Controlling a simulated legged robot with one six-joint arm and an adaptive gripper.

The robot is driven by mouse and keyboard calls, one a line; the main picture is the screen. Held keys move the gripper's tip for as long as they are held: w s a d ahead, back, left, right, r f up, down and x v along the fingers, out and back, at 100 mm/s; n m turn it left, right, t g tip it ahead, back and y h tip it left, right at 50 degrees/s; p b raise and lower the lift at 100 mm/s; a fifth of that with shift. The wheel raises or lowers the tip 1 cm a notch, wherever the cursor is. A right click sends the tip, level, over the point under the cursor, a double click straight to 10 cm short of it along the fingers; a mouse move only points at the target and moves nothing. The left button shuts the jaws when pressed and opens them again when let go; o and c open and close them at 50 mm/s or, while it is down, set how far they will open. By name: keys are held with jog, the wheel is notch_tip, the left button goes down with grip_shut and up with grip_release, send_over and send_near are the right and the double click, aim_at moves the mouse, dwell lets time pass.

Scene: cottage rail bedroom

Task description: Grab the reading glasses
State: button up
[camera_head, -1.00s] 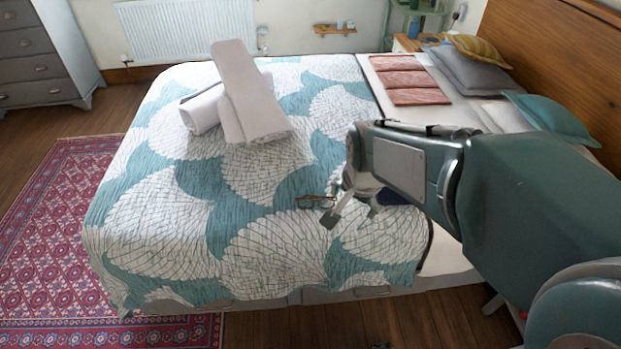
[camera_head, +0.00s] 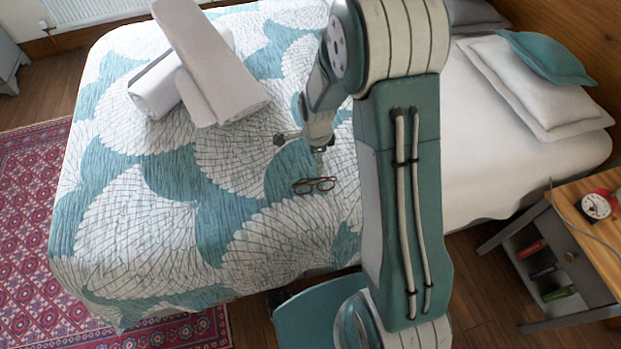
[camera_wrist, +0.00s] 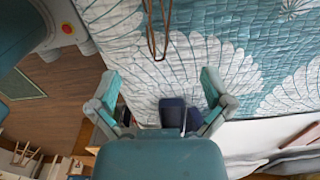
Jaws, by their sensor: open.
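The brown-rimmed reading glasses (camera_head: 315,183) lie on the teal and white patterned quilt. In the wrist view, part of the glasses (camera_wrist: 151,40) shows at the top centre, cut off by the picture edge. My gripper (camera_head: 299,152) is above the quilt, just behind the glasses in the head view. In the wrist view, my gripper (camera_wrist: 160,82) has its fingers spread wide with nothing held. The glasses are ahead of the fingertips there, apart from both fingers.
Rolled and folded pale towels (camera_head: 205,75) lie on the bed left of my gripper. A dark blue object (camera_wrist: 172,112) shows between the fingers in the wrist view. A nightstand (camera_head: 585,225) with a red alarm clock (camera_head: 597,205) stands at right. The quilt's front left is clear.

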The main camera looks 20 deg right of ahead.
send_over(313, 180)
jog(key=f, duration=0.4)
jog(key=shift+s+d+f, duration=0.15)
jog(key=shift+s+d, duration=0.15)
jog(key=shift+d, duration=0.05)
jog(key=shift+w+a+f, duration=0.15)
jog(key=shift+a+f, duration=0.05)
jog(key=shift+f, duration=1.35)
jog(key=shift+w+a+f, duration=0.1)
jog(key=shift+a+f, duration=0.05)
jog(key=shift+f, duration=1.35)
jog(key=c, duration=1)
